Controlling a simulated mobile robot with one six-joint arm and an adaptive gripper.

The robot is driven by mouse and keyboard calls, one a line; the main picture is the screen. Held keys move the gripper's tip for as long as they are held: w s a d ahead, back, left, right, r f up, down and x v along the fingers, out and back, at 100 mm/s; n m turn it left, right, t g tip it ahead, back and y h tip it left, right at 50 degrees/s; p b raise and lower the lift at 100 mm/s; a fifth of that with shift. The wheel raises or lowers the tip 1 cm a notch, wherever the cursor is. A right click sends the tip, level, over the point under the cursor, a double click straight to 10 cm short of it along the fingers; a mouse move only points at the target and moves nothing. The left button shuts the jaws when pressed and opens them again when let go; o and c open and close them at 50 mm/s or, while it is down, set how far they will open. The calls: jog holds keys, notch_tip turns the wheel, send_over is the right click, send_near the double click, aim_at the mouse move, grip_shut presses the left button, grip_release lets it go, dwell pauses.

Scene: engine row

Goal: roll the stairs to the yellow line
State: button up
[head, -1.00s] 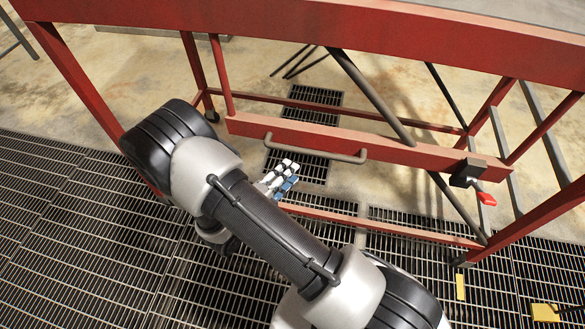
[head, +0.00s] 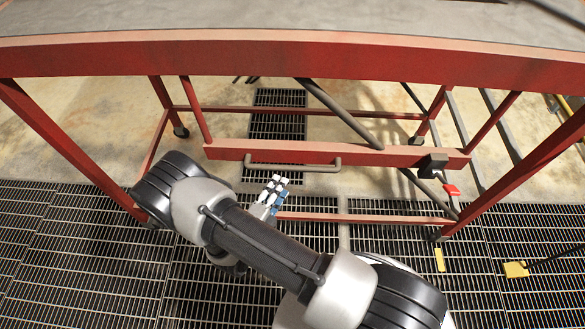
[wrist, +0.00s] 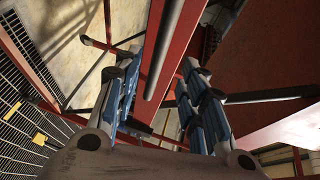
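The stairs (head: 300,56) are a large red frame on small casters, filling the head view above the grating. A grey handle bar (head: 292,166) runs along a red cross beam on my side. A lever with a red tip (head: 452,190) sits at the beam's right end. My gripper (head: 270,195) is just below and near the handle's left part. In the wrist view its blue and white fingers (wrist: 162,75) are spread apart, with the handle bar (wrist: 166,50) seen between and beyond them. I cannot tell contact. A short yellow strip (head: 439,260) lies on the grating at right.
Dark floor grating (head: 80,250) covers the near floor, with tan concrete (head: 100,105) beyond. A yellow piece with a dark rod (head: 516,269) lies at right. Casters show at the frame's left (head: 181,131) and right (head: 436,237) legs. The left grating is clear.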

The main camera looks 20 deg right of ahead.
aim_at(292, 169)
jog(key=x, duration=1)
jog(key=shift+b, duration=0.4)
jog(key=shift+c, duration=0.2)
grip_shut()
